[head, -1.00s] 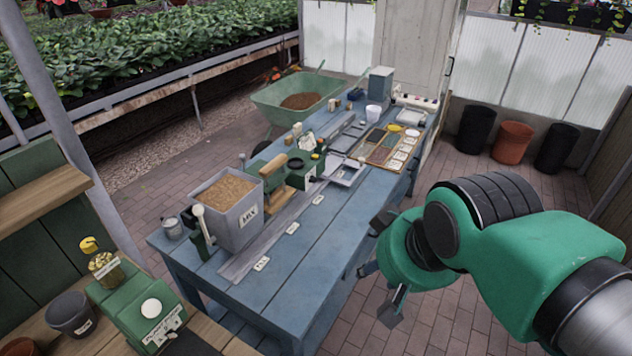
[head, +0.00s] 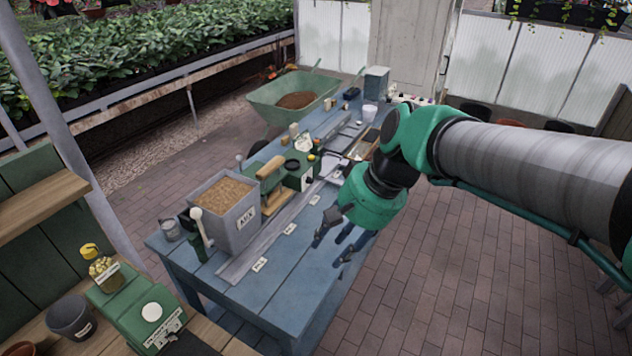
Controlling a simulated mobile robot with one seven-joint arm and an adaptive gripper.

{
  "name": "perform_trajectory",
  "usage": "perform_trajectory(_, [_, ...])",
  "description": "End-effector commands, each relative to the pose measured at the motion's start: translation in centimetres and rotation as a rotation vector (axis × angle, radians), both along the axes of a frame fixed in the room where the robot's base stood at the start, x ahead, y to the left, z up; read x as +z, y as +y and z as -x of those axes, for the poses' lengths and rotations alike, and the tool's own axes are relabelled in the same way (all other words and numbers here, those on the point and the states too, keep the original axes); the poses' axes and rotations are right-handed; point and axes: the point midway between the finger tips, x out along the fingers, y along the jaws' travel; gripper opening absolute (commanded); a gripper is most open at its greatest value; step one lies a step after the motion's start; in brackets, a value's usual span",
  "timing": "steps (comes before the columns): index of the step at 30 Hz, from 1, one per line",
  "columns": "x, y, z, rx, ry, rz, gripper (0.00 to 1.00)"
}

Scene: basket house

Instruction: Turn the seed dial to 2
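A green machine (head: 273,180) with a wooden block on it stands mid-table. Its right end has a small light panel with a dark knob (head: 307,180) and small yellow and red parts on top. Which part is the seed dial, and its numbers, are too small to tell. My gripper (head: 335,243) hangs pointing down over the blue table's (head: 268,293) right edge. It is right of and nearer than the green machine, with its fingers apart and nothing between them. It touches no knob.
A grey rail with white labels runs along the table. A green wheelbarrow (head: 270,112) stands behind.

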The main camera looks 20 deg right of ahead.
Motion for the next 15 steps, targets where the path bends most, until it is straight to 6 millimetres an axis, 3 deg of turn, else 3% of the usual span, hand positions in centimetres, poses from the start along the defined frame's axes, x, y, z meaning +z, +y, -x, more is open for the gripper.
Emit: perform_trajectory(15, [-2.2,1.8,-11.1,-0.286,0.27,-0.399,0.39])
